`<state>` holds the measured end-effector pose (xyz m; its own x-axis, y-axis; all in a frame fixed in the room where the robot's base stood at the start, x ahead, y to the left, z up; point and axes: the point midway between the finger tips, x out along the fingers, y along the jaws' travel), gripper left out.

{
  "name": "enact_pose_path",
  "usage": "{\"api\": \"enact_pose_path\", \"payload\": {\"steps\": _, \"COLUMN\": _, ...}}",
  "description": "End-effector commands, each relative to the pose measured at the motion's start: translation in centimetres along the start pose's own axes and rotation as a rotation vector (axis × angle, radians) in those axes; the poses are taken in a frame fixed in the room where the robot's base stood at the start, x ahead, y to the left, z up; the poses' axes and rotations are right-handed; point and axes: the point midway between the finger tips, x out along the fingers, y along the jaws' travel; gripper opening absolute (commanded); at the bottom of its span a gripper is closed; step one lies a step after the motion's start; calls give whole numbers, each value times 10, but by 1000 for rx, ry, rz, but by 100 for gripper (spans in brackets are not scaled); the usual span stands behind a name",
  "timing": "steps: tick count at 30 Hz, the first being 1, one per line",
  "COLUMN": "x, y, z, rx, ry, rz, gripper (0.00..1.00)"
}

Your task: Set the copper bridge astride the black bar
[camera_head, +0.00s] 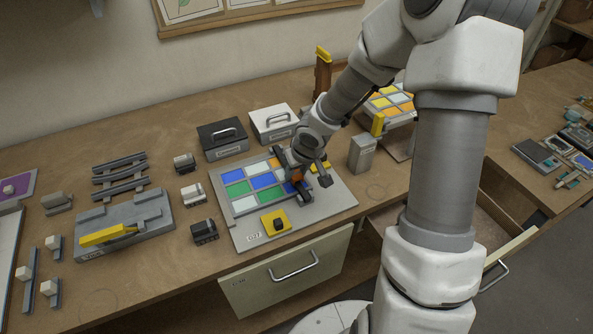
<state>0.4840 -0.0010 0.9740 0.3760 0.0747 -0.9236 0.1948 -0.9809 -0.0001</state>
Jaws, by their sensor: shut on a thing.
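My gripper (294,180) is over the right part of a grey board (335,203) with a stained-glass panel of blue, green, white and orange panes (238,188). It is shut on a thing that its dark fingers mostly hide. A small copper-orange patch (297,174) shows between the fingers; I take it to be the copper bridge. I cannot tell whether it touches the board or stands over anything. I cannot make out the black bar for certain; it may be hidden under my gripper.
A yellow plate with a black knob (274,217) sits at the board's front. Black (221,137) and white (273,124) boxes stand behind it. A grey block (361,153) stands right. A grey fixture with a yellow handle (122,225) lies left. A drawer (288,273) is below.

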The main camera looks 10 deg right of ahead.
Motion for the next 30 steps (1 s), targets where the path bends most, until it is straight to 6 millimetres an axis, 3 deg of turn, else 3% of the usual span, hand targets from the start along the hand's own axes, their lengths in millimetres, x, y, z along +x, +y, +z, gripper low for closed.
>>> {"api": "enact_pose_path", "payload": {"steps": 9, "x": 14, "y": 0, "z": 5, "rx": 0, "ry": 1, "rz": 0, "gripper": 0}}
{"api": "enact_pose_path", "payload": {"steps": 10, "x": 11, "y": 0, "z": 4, "rx": 0, "ry": 1, "rz": 0, "gripper": 45}}
{"api": "enact_pose_path", "payload": {"steps": 15, "x": 11, "y": 0, "z": 4, "rx": 0, "ry": 0, "rz": 0, "gripper": 74}}
{"api": "enact_pose_path", "payload": {"steps": 23, "x": 11, "y": 0, "z": 5, "rx": 0, "ry": 0, "rz": 0, "gripper": 74}}
{"api": "enact_pose_path", "payload": {"steps": 30, "x": -2, "y": 0, "z": -1, "rx": 0, "ry": 0, "rz": 0, "gripper": 74}}
